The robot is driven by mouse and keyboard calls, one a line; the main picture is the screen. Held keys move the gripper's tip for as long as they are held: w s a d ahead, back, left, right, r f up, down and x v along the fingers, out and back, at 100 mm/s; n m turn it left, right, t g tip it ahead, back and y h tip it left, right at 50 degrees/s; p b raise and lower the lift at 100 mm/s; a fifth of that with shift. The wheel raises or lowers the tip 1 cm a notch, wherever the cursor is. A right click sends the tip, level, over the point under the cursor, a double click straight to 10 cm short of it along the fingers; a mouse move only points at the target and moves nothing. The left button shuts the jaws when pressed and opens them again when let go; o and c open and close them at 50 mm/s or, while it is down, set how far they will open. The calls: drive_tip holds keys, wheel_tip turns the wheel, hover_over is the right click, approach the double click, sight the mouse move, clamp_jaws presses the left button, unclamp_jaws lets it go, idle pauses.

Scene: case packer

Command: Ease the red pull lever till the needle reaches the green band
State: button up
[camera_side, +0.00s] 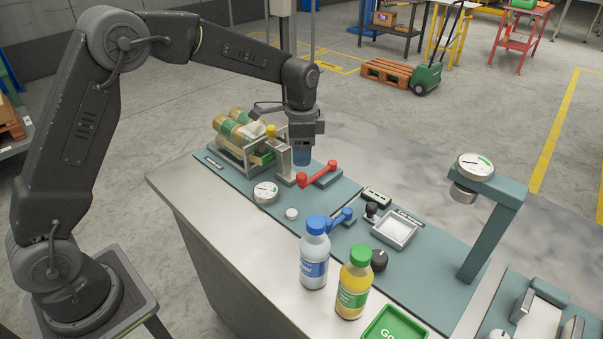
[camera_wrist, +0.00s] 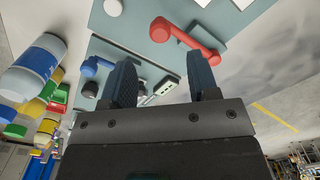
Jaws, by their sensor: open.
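The red pull lever (camera_side: 318,174) is mounted on the teal panel, with a knob at its near-left end. It also shows in the wrist view (camera_wrist: 187,38), beyond my fingertips. My gripper (camera_side: 302,156) points down just behind and left of the lever, apart from it as far as I can see. In the wrist view its two blue fingers (camera_wrist: 163,80) are spread with nothing between them. A round dial (camera_side: 265,191) with a small green mark lies left of the lever. A second dial (camera_side: 475,164) with a green band sits on a teal post. Their needle readings are too small to tell.
A rack of bottles (camera_side: 243,158) stands close left of my gripper. A blue lever (camera_side: 340,217), a metal tray (camera_side: 395,231) and a white button (camera_side: 291,213) are nearby. A blue-capped bottle (camera_side: 314,255) and a green-capped bottle (camera_side: 354,285) stand in front.

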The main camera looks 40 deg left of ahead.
sight(302, 174)
wheel_tip(302, 174, down, 7)
drive_tip(key=shift+f, duration=0.1)
drive_tip(key=shift+c, duration=0.4)
clamp_jaws()
idle(0.4)
